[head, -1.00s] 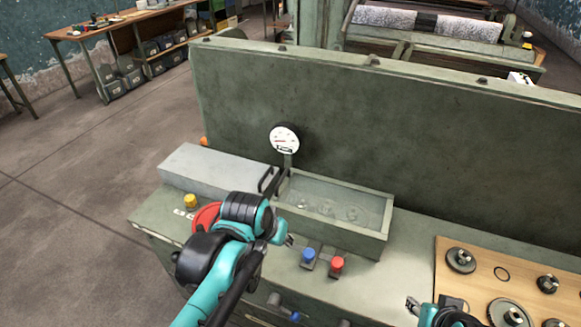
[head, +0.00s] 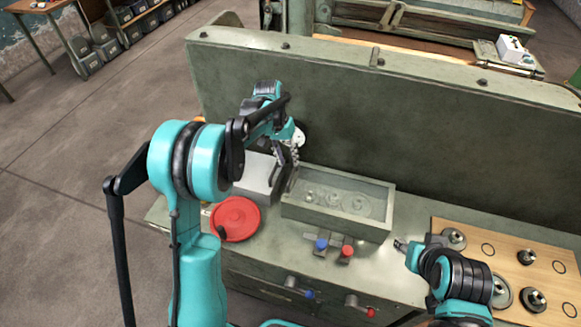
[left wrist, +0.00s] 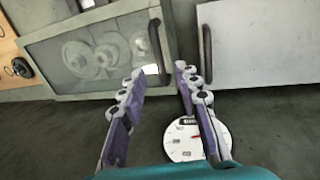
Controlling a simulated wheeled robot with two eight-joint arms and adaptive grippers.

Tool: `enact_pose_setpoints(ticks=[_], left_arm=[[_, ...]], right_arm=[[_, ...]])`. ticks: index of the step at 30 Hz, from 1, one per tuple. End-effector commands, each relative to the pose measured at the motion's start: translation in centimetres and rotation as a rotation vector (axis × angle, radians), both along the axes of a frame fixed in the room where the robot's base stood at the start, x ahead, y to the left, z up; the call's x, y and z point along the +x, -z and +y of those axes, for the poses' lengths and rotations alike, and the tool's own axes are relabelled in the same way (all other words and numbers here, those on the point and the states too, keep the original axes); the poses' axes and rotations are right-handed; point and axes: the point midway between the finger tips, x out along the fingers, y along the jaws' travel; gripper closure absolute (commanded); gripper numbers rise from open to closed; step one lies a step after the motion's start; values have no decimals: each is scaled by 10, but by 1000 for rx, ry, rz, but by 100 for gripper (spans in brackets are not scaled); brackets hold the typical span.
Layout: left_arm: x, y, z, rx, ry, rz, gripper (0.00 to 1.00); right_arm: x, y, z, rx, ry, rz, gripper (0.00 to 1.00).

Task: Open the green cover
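The green cover (head: 372,200) is a green-framed lid with a clear window and gears visible beneath it. It appears closed, in the middle of the bench. It also shows in the left wrist view (left wrist: 50,88), with a dark upright handle (left wrist: 155,42) at its right edge. My left gripper (head: 291,168) hangs at the cover's left end, fingers downward. In the left wrist view its fingers (left wrist: 159,76) are spread and empty, near the handle and not visibly touching it. My right gripper (head: 401,245) is low at the right; its small fingers are unclear.
A grey box (head: 256,178) with its own handle (left wrist: 207,52) adjoins the cover's left side. A gauge (left wrist: 183,140) stands behind, before a tall green panel (head: 400,110). A red wheel (head: 236,218), blue and red knobs (head: 346,250) and a gear board (head: 500,250) are nearby.

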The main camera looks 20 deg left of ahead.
Motion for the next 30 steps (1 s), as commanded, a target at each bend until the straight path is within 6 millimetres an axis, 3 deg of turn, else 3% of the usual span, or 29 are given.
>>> enact_pose_setpoints(ticks=[3,9,20,24,30], left_arm=[[0,23,-5,0,1,0,68],[0,48,-10,0,0,-1,68],[0,54,-11,1,0,-1,68],[0,54,-11,1,0,-1,99],[0,54,-11,1,0,-1,100]], right_arm=[[0,6,0,0,0,0,60],[0,10,0,0,0,0,60],[0,11,0,0,0,0,60],[0,11,0,0,0,0,60],[0,11,0,0,0,0,60]])
